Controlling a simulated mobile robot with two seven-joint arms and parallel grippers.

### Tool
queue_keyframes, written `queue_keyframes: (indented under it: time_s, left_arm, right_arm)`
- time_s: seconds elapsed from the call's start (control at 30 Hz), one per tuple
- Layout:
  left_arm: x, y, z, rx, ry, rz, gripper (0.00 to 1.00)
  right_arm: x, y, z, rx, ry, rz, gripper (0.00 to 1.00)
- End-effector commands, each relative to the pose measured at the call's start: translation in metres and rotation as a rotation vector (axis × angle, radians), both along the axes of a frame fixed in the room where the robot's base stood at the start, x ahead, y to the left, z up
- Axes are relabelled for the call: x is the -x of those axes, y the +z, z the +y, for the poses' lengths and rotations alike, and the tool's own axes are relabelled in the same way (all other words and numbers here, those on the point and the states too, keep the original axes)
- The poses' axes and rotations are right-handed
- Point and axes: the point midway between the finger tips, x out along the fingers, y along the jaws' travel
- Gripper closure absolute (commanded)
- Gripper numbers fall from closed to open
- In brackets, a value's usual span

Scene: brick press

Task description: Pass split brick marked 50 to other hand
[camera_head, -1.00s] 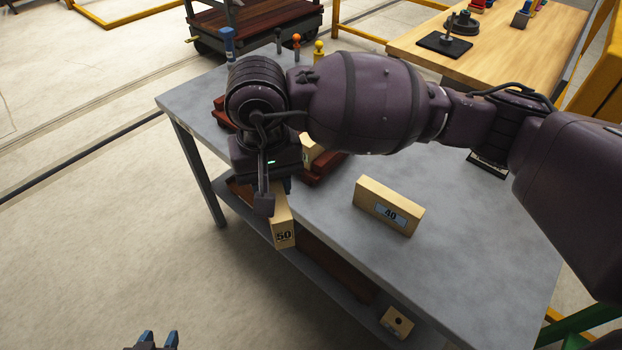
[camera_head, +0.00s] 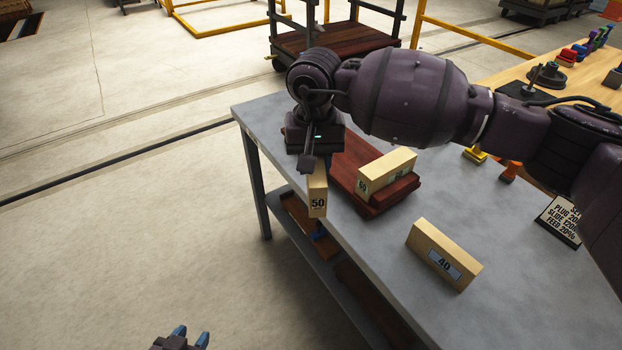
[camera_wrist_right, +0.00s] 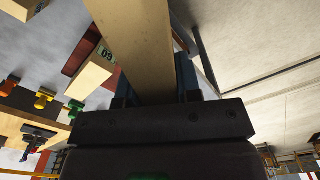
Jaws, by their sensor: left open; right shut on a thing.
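The split brick marked 50 (camera_head: 318,200) is a tan block with its marked end facing me, at the near edge of the grey bench in the head view. My right gripper (camera_head: 314,163) is shut on it from above. In the right wrist view the brick (camera_wrist_right: 138,40) runs up from between the fingers, and its number is out of sight. My left gripper (camera_head: 190,337) is at the bottom edge of the head view, open and empty. It is well apart from the brick, over the floor; only its blue fingertips and a bit of body show.
A brick marked 60 (camera_wrist_right: 95,65) lies on dark red boards (camera_head: 392,199) beside the held brick. A brick marked 40 (camera_head: 443,255) stands on the grey bench (camera_head: 510,285). A lower shelf (camera_head: 290,225) holds dark boards. The floor left of the bench is clear.

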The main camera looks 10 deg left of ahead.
Motion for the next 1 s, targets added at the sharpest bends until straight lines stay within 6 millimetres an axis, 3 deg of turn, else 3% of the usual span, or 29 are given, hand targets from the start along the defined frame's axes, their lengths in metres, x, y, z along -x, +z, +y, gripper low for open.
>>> queue_keyframes:
  time_s: [0.2,0.43,1.0]
  left_arm:
    - [0.0,0.0,0.0,0.0,0.0,0.0,0.57]
    - [0.0,0.0,0.0,0.0,0.0,0.0,0.57]
    - [0.0,0.0,0.0,0.0,0.0,-0.001,0.57]
  right_arm:
    - [-0.017,0.001,0.001,-0.001,0.0,0.0,0.89]
    - [-0.021,0.014,-0.011,-0.002,0.0,-0.003,0.89]
    - [-0.021,0.115,-0.096,-0.001,-0.003,-0.004,0.89]
